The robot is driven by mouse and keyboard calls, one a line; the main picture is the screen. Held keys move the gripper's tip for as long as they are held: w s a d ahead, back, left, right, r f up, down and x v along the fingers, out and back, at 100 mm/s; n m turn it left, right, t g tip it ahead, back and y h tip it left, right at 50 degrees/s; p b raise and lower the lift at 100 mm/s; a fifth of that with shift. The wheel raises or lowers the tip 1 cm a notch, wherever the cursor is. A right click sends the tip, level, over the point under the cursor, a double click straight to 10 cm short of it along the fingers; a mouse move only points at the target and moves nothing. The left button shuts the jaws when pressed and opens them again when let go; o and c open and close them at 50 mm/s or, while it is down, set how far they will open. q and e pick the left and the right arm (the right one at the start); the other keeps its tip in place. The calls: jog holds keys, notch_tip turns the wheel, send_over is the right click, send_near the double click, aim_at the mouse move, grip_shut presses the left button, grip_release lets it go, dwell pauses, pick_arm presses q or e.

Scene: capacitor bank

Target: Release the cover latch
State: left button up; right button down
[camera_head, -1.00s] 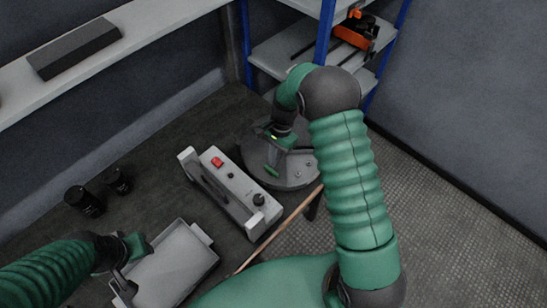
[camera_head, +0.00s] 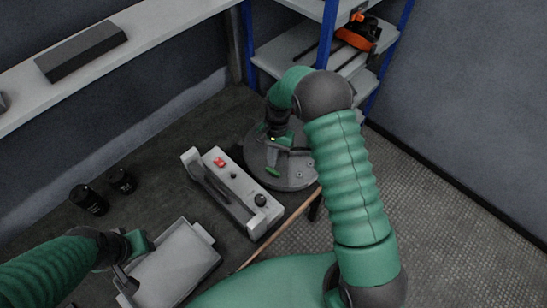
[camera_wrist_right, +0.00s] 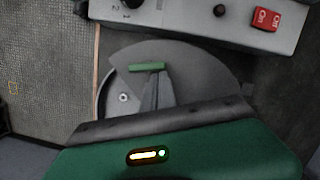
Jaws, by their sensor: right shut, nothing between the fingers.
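The round grey unit (camera_head: 305,180) stands at the bench's right end, with small bolts on top. It shows in the wrist view as a pale ring (camera_wrist_right: 108,100) under a darker fan-shaped plate (camera_wrist_right: 200,70). My right gripper (camera_head: 272,168) is shut over this unit, its narrow grey fingers (camera_wrist_right: 150,90) pointing at the plate. A short green bar (camera_wrist_right: 147,66) lies at their tips; I cannot tell whether it is a latch or part of the fingers, nor whether they touch. I cannot identify the latch. My left gripper (camera_head: 128,262) is by a grey tray; its jaws are unclear.
A grey control box (camera_head: 232,190) with a red switch (camera_head: 220,161) and a black knob (camera_head: 260,200) stands just left of the unit. The grey tray (camera_head: 175,270) and two black cylinders (camera_head: 100,192) are farther left. A blue-posted shelf (camera_head: 290,50) stands behind.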

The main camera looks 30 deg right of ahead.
jog(key=n, duration=0.2)
jog(key=a+n+p, duration=0.1)
jog(key=n, duration=0.1)
jog(key=n+h, duration=0.1)
jog(key=shift+a+r+n+g, duration=0.1)
jog(key=shift+a+n+g, duration=0.25)
jog(key=shift+n+g, duration=0.05)
jog(key=shift+s+a+n+h+p, duration=0.1)
jog(key=shift+a+n+h+p, duration=0.2)
jog(key=shift+n, duration=0.8)
jog(key=shift+s+a+n+h+p, duration=0.1)
jog(key=shift+a+n+h+p, duration=0.2)
jog(key=shift+n, duration=0.8)
jog(key=shift+d, duration=0.15)
